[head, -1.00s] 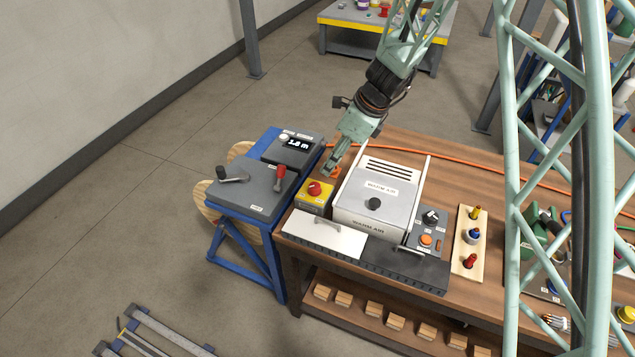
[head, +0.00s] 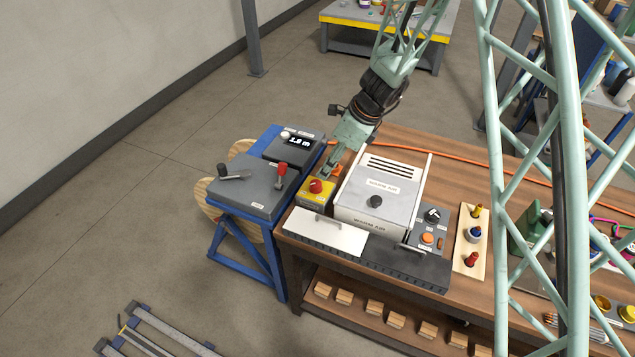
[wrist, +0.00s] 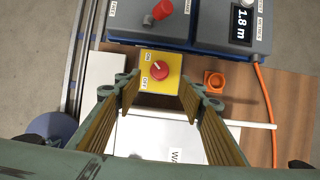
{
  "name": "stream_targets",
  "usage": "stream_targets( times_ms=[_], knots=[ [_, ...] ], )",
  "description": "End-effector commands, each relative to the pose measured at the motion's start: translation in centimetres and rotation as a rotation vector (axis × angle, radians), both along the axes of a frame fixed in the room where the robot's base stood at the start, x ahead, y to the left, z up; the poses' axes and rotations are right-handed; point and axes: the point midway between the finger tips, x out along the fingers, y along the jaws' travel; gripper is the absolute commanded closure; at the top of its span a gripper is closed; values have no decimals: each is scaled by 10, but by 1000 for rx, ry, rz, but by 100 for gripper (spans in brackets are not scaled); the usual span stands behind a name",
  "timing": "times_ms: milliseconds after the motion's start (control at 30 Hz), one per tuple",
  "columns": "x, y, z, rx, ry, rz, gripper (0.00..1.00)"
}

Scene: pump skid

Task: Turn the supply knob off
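The supply knob (head: 316,187) is a red knob on a yellow box (head: 313,202) at the left end of the wooden bench. In the wrist view the red knob (wrist: 160,70) shows on the yellow box (wrist: 150,87), with ON and OFF labels beside it. A small pale mark shows on the knob, but I cannot tell exactly which label it points to. My gripper (head: 326,173) is just behind and above the box. In the wrist view my gripper (wrist: 158,90) is open and empty, its two fingers apart on either side of the box, with the knob between them.
The white warm-air unit (head: 377,208) stands close on the right of the box. A grey console (head: 255,190) with a red lever (head: 281,172) and a display reading 1.8 m is on the left. An orange socket-like piece (wrist: 215,80) and orange hose (wrist: 265,100) lie nearby.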

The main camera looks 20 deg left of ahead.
Motion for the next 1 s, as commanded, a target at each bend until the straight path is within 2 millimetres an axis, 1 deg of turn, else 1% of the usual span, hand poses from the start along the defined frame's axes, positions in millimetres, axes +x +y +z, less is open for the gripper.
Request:
stream_targets(
  times_ms=[33, 600, 800, 1000],
  knots=[
    [0, 3, -8, -1, 2, 0, 63],
    [3, 28, -69, 0, 1, -1, 63],
    [4, 35, -85, 0, 1, -1, 63],
    [5, 38, -92, -1, 0, 0, 63]
  ],
)
